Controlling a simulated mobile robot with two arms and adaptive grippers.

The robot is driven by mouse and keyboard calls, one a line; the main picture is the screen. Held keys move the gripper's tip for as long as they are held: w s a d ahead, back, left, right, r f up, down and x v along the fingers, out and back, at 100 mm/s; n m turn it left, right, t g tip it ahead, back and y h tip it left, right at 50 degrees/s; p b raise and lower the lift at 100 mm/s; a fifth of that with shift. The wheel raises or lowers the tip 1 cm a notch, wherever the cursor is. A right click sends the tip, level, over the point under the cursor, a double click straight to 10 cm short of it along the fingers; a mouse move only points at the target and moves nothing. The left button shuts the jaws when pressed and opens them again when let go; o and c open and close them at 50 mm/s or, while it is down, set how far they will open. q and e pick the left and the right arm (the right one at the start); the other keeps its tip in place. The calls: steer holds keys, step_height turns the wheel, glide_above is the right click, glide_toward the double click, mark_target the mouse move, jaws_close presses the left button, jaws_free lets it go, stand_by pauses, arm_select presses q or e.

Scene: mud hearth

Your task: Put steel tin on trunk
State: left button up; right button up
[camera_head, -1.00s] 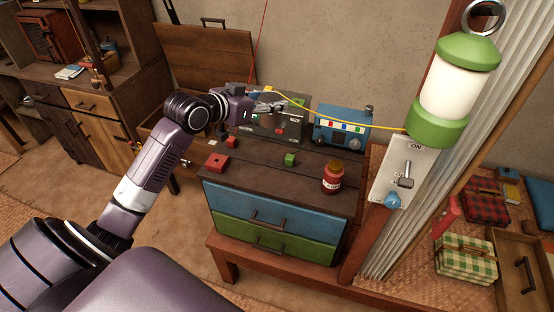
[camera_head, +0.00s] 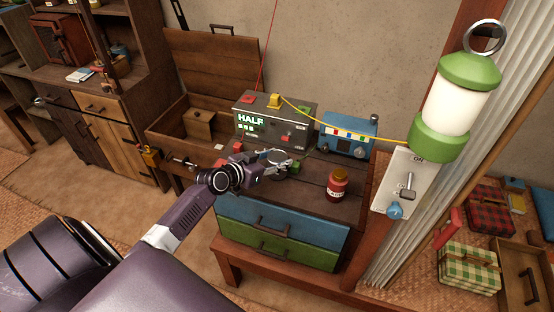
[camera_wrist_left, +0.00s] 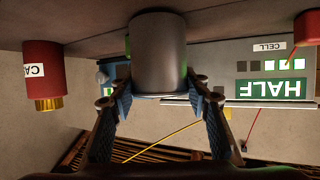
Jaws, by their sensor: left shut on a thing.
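The steel tin (camera_wrist_left: 158,55) is a plain grey cylinder in the left wrist view, between the two fingers of my left gripper (camera_wrist_left: 160,95). In the head view my left gripper (camera_head: 281,161) is over the top of the drawer chest, and the tin is hard to make out there. I cannot tell whether the tin touches the chest top. A wooden trunk (camera_head: 172,134) stands at the back left of the chest with its lid (camera_head: 212,62) raised against the wall. My right gripper is out of view.
A grey box reading HALF (camera_head: 262,122) and a blue radio (camera_head: 347,136) stand behind my gripper. A red jar (camera_head: 337,185) stands to its right. A small wooden box (camera_head: 199,124) is in the trunk. A yellow cable (camera_head: 340,125) and a red cord (camera_head: 268,50) cross the space.

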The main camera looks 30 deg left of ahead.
arm_select(q)
steer(key=shift+f, duration=0.4)
steer(key=o, duration=1.2)
steer(key=shift+c, duration=0.2)
steer(key=shift+r, duration=0.2)
